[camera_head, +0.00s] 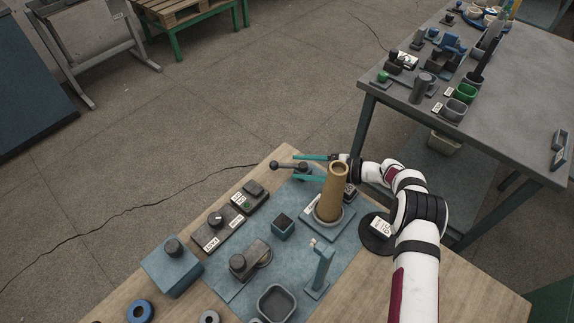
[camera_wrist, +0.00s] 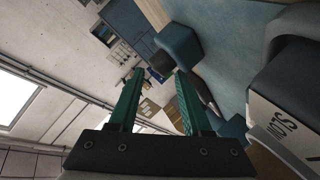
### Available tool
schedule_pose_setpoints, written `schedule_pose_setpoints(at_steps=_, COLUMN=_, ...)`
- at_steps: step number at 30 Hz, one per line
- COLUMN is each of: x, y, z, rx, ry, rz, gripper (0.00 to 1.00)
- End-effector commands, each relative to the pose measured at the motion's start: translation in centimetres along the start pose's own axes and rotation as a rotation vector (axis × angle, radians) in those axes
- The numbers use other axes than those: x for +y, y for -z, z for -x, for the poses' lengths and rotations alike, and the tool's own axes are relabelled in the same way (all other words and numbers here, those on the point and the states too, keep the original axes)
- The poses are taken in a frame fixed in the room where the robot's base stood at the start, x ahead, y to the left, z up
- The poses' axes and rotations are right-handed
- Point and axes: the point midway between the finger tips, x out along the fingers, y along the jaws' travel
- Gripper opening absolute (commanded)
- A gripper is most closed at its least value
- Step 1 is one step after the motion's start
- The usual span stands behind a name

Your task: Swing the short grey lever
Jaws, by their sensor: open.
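A short grey lever with a dark ball end (camera_head: 275,165) is at the far edge of the blue mat. Its rod runs right, toward my gripper (camera_head: 299,167). My gripper reaches in from the right, with its two teal fingers apart, one on the far side and one on the near side of the rod. I cannot tell whether either finger touches it. In the wrist view my gripper (camera_wrist: 160,74) is open, and I cannot make out the lever clearly between the fingers.
A tan cone (camera_head: 332,192) stands upright just near my gripper. A small dark-topped block (camera_head: 283,226), a grey knobbed part (camera_head: 246,261), a control panel (camera_head: 230,217) and a blue box (camera_head: 172,266) are nearer. Open floor lies beyond the table's far edge.

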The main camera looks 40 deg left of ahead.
Motion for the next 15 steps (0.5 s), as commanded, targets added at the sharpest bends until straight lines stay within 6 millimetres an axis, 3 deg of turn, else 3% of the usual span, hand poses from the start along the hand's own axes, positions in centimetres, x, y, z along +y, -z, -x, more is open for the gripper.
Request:
schedule_pose_setpoints(at_steps=9, x=0.0, y=0.0, z=7.5, rx=-0.002, ry=-0.001, rz=0.001, gripper=0.49)
schedule_pose_setpoints(at_steps=15, x=0.0, y=0.0, z=9.8, rx=0.000, ry=0.000, rz=0.000, gripper=0.49)
